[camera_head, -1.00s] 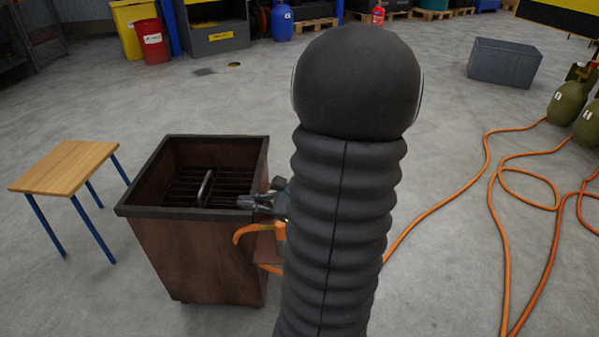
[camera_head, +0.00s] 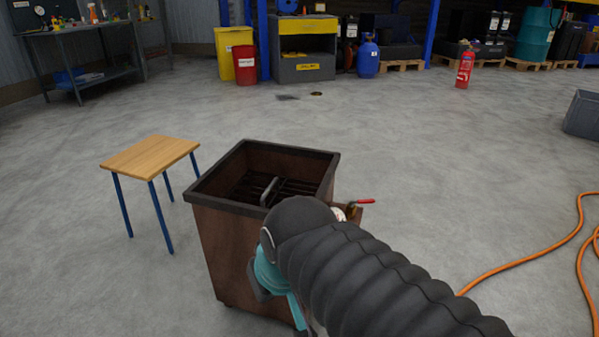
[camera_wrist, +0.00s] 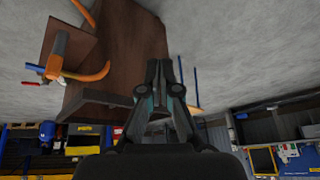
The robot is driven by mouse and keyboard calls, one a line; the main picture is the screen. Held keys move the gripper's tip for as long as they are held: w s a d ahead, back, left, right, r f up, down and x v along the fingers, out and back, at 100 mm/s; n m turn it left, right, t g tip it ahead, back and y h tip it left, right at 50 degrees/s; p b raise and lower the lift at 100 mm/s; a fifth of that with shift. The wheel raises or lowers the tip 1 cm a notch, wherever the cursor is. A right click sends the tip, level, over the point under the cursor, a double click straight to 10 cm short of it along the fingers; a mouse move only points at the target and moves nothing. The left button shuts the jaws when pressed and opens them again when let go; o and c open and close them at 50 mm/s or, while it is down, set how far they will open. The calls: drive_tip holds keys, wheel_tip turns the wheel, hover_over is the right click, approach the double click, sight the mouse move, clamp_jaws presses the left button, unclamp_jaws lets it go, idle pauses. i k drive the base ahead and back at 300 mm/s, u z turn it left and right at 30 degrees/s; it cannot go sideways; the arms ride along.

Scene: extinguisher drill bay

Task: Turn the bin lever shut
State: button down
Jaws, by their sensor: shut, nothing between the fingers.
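The brown open-topped bin (camera_head: 225,245) stands on the floor with a dark grate inside. A small lever with a red handle (camera_head: 364,201) sticks out to the right from a fitting on the bin's right side. In the wrist view, which is upside down, the bin wall (camera_wrist: 125,40) fills the upper middle. My gripper (camera_wrist: 165,68) is shut and empty beside the bin wall, apart from the lever.
A wooden table with blue legs (camera_head: 150,157) stands left of the bin. An orange hose (camera_head: 530,252) lies on the floor at the right. A red extinguisher (camera_head: 465,66) and blue cylinder (camera_head: 368,57) stand far back. Floor behind the bin is mostly clear.

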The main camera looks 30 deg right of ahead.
sight(366, 201)
drive_tip(key=k, duration=1.1)
drive_tip(key=z, duration=0.85)
drive_tip(key=i, duration=1.65)
drive_tip(key=u, duration=0.3)
